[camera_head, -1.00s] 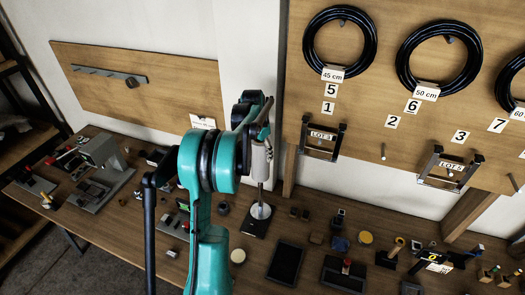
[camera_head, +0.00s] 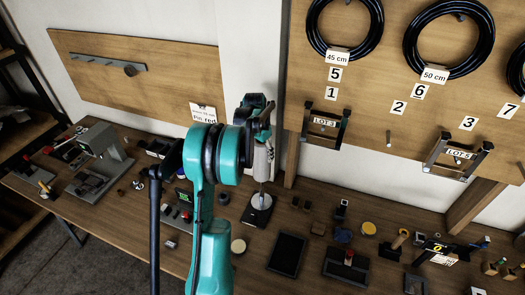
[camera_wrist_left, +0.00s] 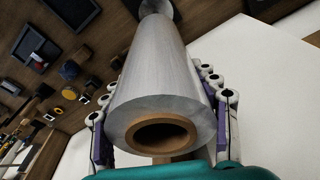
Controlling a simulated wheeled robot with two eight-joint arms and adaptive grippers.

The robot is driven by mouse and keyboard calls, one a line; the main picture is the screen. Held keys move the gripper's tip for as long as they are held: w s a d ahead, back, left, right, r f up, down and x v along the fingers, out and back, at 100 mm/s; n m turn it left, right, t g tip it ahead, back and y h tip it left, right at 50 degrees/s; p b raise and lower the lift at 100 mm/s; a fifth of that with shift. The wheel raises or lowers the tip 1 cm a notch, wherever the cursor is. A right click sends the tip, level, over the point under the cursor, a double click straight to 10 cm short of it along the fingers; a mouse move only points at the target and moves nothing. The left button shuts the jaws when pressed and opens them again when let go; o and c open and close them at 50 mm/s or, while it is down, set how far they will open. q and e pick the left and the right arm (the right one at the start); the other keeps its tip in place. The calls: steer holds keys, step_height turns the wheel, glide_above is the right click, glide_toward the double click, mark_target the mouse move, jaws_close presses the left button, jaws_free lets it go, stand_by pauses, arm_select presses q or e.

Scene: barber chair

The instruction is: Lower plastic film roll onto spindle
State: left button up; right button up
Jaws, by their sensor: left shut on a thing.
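The plastic film roll (camera_head: 262,161) is a pale, upright cylinder in the head view. My left gripper (camera_head: 263,142) is shut on it from above and behind. Below the roll, the thin metal spindle (camera_head: 261,191) rises from a round pale disc on a dark base (camera_head: 250,218). The roll's lower end is above the disc, and a short length of rod shows between them. In the left wrist view, the roll (camera_wrist_left: 158,75) lies between my gripper's fingers, with its brown hollow core facing the camera. A grey disc (camera_wrist_left: 158,7) shows past its far end. My right gripper is not in view.
A wooden bench (camera_head: 215,258) carries a grey machine (camera_head: 98,145), a dark tray (camera_head: 287,254) and several small parts. A pegboard (camera_head: 400,120) with black hose coils (camera_head: 345,25) and lot holders stands behind, right. A white post (camera_head: 248,60) is close behind the gripper.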

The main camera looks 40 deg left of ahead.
arm_select(q)
steer(key=shift+f+b, duration=2.05)
steer(key=shift+f, duration=1.85)
step_height(320, 180, down, 11)
steer(key=b, duration=0.8)
steer(key=o, duration=1.8)
steer(key=shift+c, duration=0.2)
step_height(320, 180, up, 12)
steer(key=s, duration=0.1)
steer(key=shift+s, duration=0.4)
steer(key=shift+a+f, duration=0.1)
